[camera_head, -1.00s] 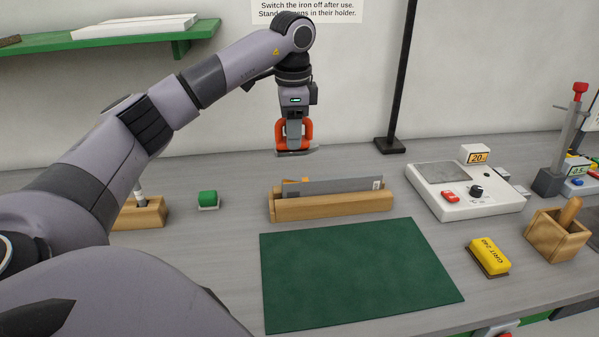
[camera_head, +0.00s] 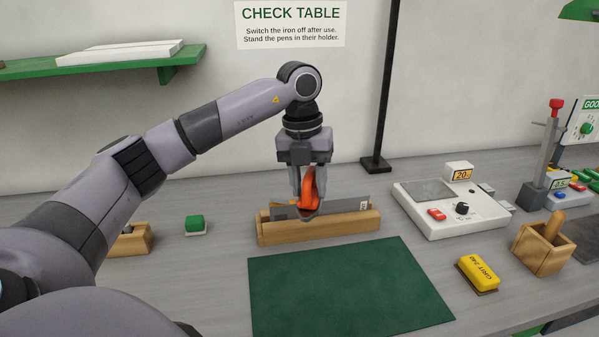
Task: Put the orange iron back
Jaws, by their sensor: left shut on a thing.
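The orange iron (camera_head: 316,184) is between the fingers of my left gripper (camera_head: 308,184), which is shut on it. Its orange handle is seen nearly end-on, and its lower part hangs at or just above the wooden holder (camera_head: 330,226). I cannot tell whether the iron touches the holder or the grey plate (camera_head: 350,201) standing in it. My right gripper is not in view.
A green mat (camera_head: 345,290) lies in front of the holder. A white device with a display (camera_head: 450,210) stands to the right, near a yellow block (camera_head: 478,272) and a wooden box (camera_head: 541,250). A green-topped block (camera_head: 195,224) sits left. A dark pole (camera_head: 384,100) rises behind.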

